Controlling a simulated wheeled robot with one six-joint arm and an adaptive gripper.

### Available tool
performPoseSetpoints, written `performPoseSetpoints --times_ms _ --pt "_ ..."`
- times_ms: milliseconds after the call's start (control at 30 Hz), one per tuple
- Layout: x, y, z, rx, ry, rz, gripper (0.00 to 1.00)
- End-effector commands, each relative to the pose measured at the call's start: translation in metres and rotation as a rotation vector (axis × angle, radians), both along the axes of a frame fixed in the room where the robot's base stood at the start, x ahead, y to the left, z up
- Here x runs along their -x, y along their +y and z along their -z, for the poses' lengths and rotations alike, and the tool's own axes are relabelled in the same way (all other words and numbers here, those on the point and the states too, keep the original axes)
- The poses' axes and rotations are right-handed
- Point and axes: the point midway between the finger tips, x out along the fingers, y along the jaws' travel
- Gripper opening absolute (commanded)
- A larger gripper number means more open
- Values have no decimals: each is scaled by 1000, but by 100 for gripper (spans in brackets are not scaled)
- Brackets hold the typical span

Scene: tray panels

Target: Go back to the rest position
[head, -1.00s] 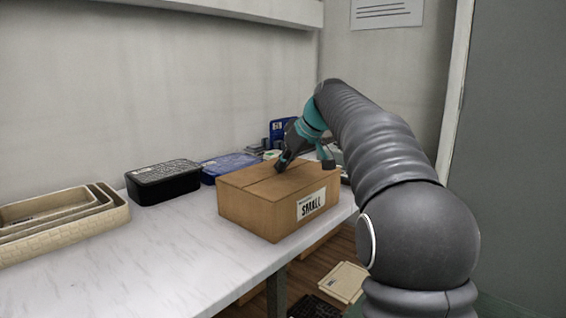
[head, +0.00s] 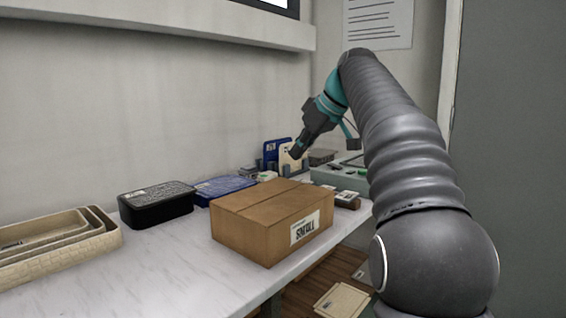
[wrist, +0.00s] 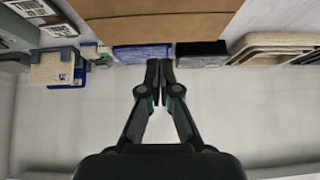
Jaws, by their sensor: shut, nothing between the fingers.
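My gripper (head: 296,152) is up in the air above the far end of the table in the head view. It is clear of the cardboard box and higher than its lid. In the wrist view my gripper (wrist: 160,64) has its two fingertips together, with nothing between them. The closed cardboard box (head: 247,233), labelled SMALL, stands on the table below and in front of the gripper. Part of the box (wrist: 150,22) also shows at the top of the wrist view.
The white table (head: 150,275) runs along the wall. A black container (head: 156,208), a blue container (head: 222,189) and nested beige trays (head: 60,245) stand left of the box. Blue and cream panels (head: 277,153) and a grey-green case (head: 335,175) stand behind. Beige panels (head: 342,302) lie below the table.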

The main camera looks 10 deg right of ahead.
Motion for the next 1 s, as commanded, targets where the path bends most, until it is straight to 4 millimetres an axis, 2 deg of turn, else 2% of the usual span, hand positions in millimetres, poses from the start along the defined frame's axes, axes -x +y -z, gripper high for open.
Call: performPoseSetpoints --times_ms 167,267,467,767,1000 --pt "21 9 4 -3 26 52 0" --pt "44 19 16 -4 56 114 0" --pt "101 35 51 0 112 254 0" --pt "197 50 130 22 160 433 0" --pt "275 52 211 45 171 547 0"
